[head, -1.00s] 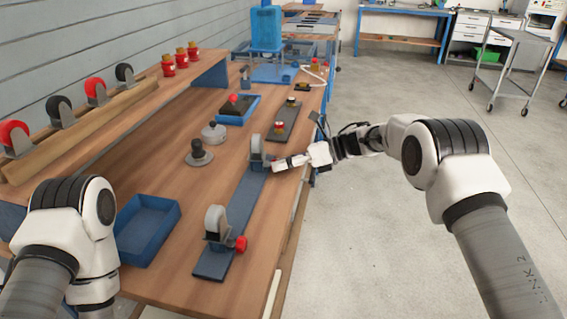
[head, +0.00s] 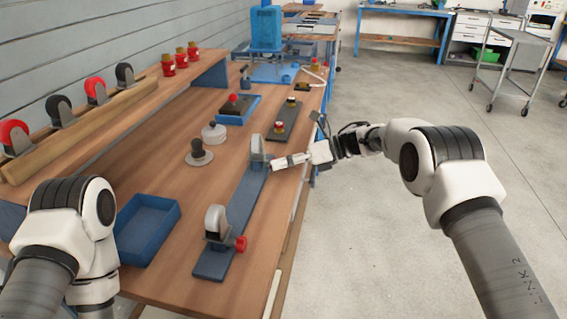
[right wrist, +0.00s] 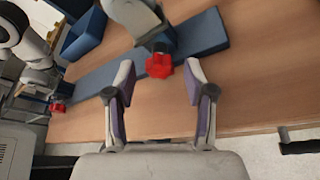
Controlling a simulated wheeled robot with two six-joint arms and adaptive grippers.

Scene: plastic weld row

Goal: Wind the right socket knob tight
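A blue strip (head: 236,218) on the bench carries two grey sockets. The near socket (head: 215,222) has a red knob (head: 240,243) on its side. My right gripper (head: 278,163) is at the far socket (head: 256,148), whose knob I cannot make out in the head view. In the right wrist view, a red star-shaped knob (right wrist: 159,66) sits between the open fingers of my right gripper (right wrist: 160,76), with gaps on both sides. The other red knob (right wrist: 58,107) shows at the left there. My left arm is at the lower left, its gripper out of sight.
A blue tray (head: 146,228) lies left of the strip. A dark-knobbed disc (head: 199,155), a grey lidded pot (head: 214,133) and a red-button box (head: 235,104) stand behind. Casters line a wooden rail (head: 80,134).

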